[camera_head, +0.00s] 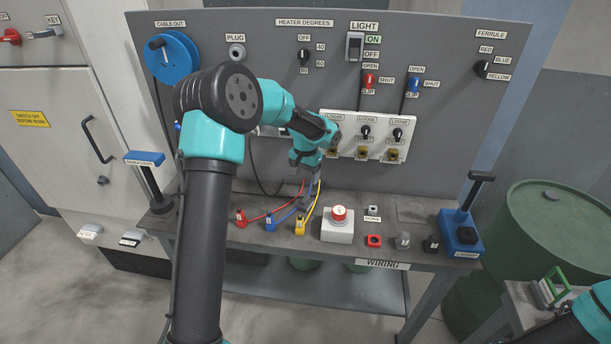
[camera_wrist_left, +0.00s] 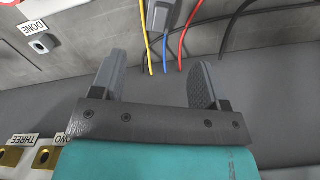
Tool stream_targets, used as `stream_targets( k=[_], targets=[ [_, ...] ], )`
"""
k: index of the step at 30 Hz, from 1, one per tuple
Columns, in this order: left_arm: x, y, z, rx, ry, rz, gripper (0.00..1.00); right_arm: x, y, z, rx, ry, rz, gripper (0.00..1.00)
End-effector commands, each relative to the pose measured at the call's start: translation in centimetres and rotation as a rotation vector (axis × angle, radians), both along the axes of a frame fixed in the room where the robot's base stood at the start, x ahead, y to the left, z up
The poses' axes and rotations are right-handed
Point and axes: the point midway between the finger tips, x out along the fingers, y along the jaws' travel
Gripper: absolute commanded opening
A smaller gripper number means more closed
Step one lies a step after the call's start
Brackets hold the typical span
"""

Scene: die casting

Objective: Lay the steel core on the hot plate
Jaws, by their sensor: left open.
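I cannot make out a steel core or a hot plate in either view. My left gripper (camera_head: 309,196) hangs over the wiring bench (camera_head: 410,213), in front of the grey panel. In the left wrist view its two fingers (camera_wrist_left: 157,78) stand wide apart with nothing between them. A red wire (camera_wrist_left: 183,45), a blue wire and a yellow wire run beyond the fingertips, beside a grey block (camera_wrist_left: 161,14). In the head view these wires end in red, blue and yellow tagged plugs (camera_head: 300,226). A small grey cylinder (camera_head: 403,240) stands on the bench; its material is unclear. My right gripper is out of view.
The panel carries a heater dial (camera_head: 303,57) and a socket block. A green drum (camera_head: 555,225) stands at right.

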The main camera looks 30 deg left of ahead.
Motion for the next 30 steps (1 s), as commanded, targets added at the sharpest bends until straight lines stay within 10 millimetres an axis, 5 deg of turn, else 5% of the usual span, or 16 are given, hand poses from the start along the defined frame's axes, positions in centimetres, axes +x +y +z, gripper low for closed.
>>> stream_targets(
  k=[4, 12, 23, 30],
  targets=[
    [0.0, 0.0, 0.0, 0.000, 0.000, 0.000, 0.69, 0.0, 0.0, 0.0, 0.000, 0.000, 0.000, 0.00],
    [0.0, 0.0, 0.0, 0.000, 0.000, 0.000, 0.94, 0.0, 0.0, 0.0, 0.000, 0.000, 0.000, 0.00],
    [0.0, -0.1, 0.1, 0.004, 0.000, 0.045, 0.94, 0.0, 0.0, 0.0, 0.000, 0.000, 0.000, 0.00],
    [0.0, -0.5, 1.0, 0.024, -0.004, 0.319, 0.94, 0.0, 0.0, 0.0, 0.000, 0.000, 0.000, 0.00]
  ],
)
